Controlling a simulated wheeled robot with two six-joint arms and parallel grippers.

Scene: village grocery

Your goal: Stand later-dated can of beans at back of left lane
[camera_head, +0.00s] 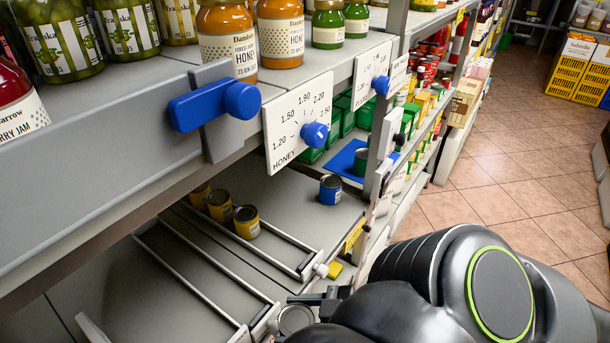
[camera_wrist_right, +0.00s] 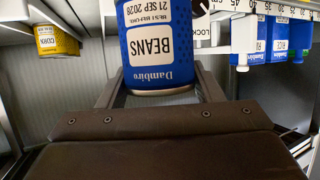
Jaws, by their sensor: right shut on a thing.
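A blue can of beans (camera_wrist_right: 158,45) fills the middle of the right wrist view. Its label reads upside down there, with a best-before date of 21 SEP; the year's last digit is hard to read. My right gripper (camera_wrist_right: 158,90) is shut around it. In the head view this can's grey top (camera_head: 296,319) shows at the bottom edge, in front of the shelf, its side mostly hidden. Another blue can (camera_head: 330,189) stands upright on the lower shelf, right of the rails; its date is unreadable. Rails (camera_head: 205,268) divide the shelf into lanes. My left gripper is not in view.
Several yellow cans (camera_head: 246,222) stand in a row farther back; one labelled corn (camera_wrist_right: 57,40) shows in the wrist view. The upper shelf (camera_head: 95,160) with jars and a honey price sign (camera_head: 297,118) overhangs the lanes. The lanes' front part is clear.

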